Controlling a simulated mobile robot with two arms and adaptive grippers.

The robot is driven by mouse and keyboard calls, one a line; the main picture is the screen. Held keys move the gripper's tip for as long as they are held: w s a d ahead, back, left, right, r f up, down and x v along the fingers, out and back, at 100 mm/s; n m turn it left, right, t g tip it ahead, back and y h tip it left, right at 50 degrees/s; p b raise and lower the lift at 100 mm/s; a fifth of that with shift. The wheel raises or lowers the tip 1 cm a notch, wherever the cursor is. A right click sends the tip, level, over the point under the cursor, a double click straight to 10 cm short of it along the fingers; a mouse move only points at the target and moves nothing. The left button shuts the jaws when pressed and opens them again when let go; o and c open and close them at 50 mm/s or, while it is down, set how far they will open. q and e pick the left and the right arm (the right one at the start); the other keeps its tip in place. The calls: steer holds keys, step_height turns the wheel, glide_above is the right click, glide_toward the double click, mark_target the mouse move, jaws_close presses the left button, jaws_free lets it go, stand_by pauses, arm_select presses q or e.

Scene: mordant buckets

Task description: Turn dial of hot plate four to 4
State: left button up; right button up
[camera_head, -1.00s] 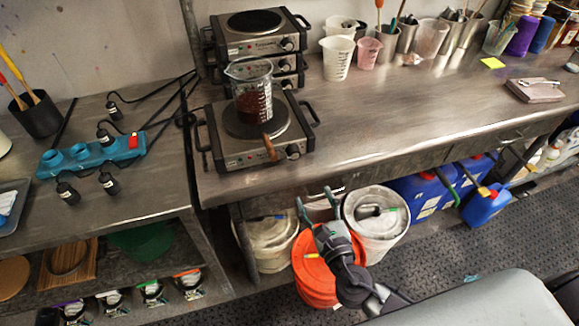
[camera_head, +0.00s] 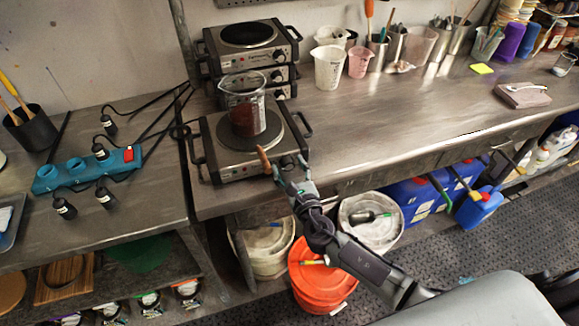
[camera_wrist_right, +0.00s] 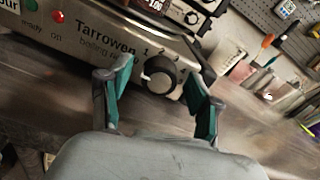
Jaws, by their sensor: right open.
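The front hot plate (camera_head: 215,170) sits on the metal bench with a beaker of dark red liquid (camera_head: 246,118) on its round plate. Its black dial (camera_wrist_right: 160,73) shows clearly in the right wrist view, beside small printed numbers. My right gripper (camera_head: 290,171) is at the front right of this hot plate. In the right wrist view its green-padded fingers (camera_wrist_right: 158,80) are apart, one on each side of the dial, with no clear contact. I cannot read the dial setting or a plate number. My left gripper is out of view.
More hot plates (camera_head: 250,38) are stacked behind. A brown stick-like piece (camera_head: 263,158) is at the front plate's edge, close to my fingers. A white jug (camera_head: 329,68) and pink cup (camera_head: 359,62) stand right. An orange bucket (camera_head: 322,280) is below; the bench's right middle is clear.

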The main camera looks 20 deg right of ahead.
steer(key=c, duration=1.1)
steer(key=shift+c, duration=0.2)
